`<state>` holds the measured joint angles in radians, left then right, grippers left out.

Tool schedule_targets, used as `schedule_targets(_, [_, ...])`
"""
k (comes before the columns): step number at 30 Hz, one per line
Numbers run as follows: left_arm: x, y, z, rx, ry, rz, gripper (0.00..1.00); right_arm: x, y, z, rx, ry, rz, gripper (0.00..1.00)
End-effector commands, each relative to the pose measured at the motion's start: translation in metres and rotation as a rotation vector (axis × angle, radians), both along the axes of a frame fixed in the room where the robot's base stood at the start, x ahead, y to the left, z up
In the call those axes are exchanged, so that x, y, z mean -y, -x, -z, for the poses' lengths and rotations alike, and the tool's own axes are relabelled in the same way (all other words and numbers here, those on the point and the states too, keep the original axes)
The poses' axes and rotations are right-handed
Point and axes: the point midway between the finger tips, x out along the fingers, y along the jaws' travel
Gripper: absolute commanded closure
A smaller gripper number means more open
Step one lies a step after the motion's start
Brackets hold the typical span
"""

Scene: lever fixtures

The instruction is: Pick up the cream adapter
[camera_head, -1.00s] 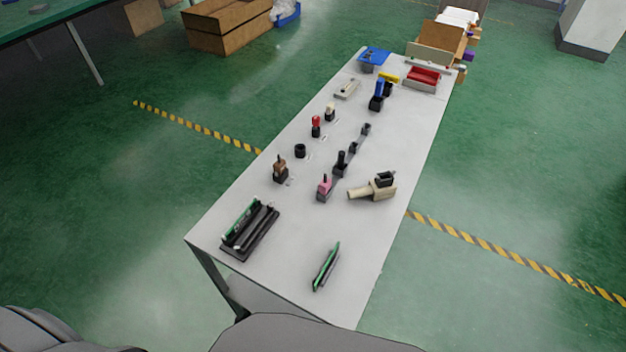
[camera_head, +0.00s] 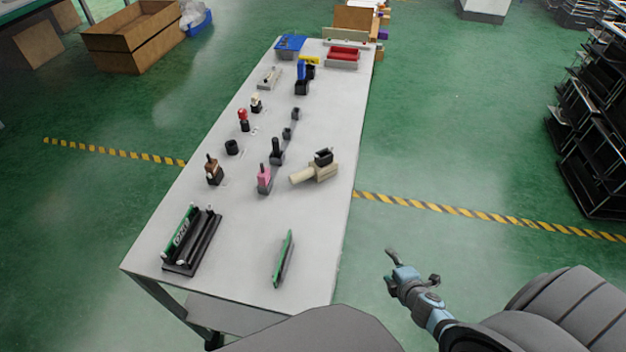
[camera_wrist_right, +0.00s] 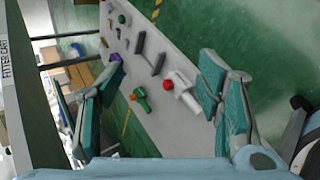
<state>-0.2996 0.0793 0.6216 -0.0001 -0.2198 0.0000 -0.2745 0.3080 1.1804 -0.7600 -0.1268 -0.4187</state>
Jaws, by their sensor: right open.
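The cream adapter (camera_head: 313,172) lies on the right side of the long white table (camera_head: 240,240). It is a beige block with a thick round stub pointing left and a black part on top. My right gripper (camera_head: 412,267) is open and empty, to the right of the table's near end, apart from the adapter. In the right wrist view its two teal fingers (camera_wrist_right: 160,95) stand wide apart, with the table between them. A pale piece (camera_wrist_right: 187,100) shows there; I cannot tell whether it is the adapter. My left gripper is not in view.
A pink lever fixture (camera_head: 264,180) stands just left of the adapter, and a black lever (camera_head: 277,152) behind it. A green board (camera_head: 283,258) and a black rack (camera_head: 192,240) lie at the near end. Red (camera_head: 342,58) and blue (camera_head: 290,46) bins stand at the far end.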

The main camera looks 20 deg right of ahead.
Motion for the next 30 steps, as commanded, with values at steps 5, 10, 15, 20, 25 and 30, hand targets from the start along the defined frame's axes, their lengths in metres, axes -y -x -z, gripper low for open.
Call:
schedule_targets(5, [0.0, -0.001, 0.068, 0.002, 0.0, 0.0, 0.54, -0.023, -0.121, -0.139, 0.321, 0.934, -0.65, 0.4])
schedule_targets(10, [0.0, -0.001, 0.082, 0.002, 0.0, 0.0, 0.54, -0.062, -0.141, -0.22, 0.445, 1.468, -0.841, 0.4])
schedule_targets(15, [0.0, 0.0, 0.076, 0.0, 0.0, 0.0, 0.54, -0.069, -0.17, -0.232, 0.453, 1.521, -0.848, 0.4])
schedule_targets(20, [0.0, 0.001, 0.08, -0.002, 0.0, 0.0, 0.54, -0.075, -0.208, -0.231, 0.452, 1.516, -0.848, 0.4])
schedule_targets(25, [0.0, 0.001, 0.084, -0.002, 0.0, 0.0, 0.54, -0.078, -0.23, -0.23, 0.452, 1.514, -0.85, 0.4])
schedule_targets(30, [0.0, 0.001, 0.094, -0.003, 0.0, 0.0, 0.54, -0.084, -0.259, -0.228, 0.452, 1.512, -0.848, 0.4])
